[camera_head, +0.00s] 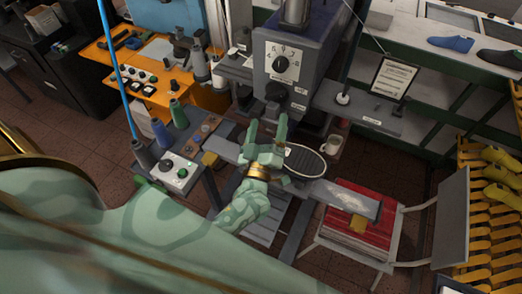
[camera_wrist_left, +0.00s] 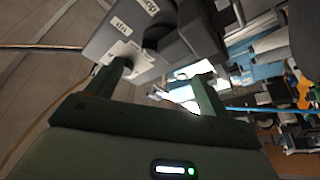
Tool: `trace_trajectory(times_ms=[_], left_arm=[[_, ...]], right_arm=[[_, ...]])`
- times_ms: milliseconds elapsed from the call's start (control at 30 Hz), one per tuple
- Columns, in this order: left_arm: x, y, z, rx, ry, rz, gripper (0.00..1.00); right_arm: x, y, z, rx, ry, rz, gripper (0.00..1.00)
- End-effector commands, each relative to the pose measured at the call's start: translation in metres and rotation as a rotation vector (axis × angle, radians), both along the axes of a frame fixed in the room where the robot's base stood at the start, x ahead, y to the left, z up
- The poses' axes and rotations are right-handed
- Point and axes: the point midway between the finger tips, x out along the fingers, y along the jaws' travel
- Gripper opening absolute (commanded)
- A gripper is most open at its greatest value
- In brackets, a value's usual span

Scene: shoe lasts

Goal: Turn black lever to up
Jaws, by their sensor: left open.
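The grey machine (camera_head: 305,62) stands at the top centre of the head view with a white dial on its front. A dark rounded knob, probably the black lever (camera_head: 276,92), sticks out below the dial, near small white labels. I cannot clearly tell its position. My left gripper (camera_head: 266,138) is open, its fingers pointing up toward the machine below this knob, apart from it. In the left wrist view, the gripper (camera_wrist_left: 155,85) shows its two fingers spread, with the labelled machine body (camera_wrist_left: 110,38) beyond them. No held object shows. My right gripper is not in view.
A shoe sole (camera_head: 305,161) lies on a grey support right of my gripper. A mug (camera_head: 332,144) stands behind it.

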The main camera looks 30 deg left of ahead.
Motion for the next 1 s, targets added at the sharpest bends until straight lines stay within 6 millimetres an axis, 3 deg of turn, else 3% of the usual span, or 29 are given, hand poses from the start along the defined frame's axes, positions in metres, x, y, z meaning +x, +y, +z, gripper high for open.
trace_trajectory(times_ms=[200, 400, 1000], left_arm=[[-0.052, -0.016, -0.022, 0.0, 0.002, 0.0, 0.8], [-0.078, -0.024, -0.028, 0.0, 0.002, 0.0, 0.8], [-0.083, -0.025, -0.028, 0.0, 0.0, 0.0, 0.8]], right_arm=[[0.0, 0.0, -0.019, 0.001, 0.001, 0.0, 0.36], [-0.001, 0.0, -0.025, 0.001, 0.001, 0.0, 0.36], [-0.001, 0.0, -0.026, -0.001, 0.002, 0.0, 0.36]])
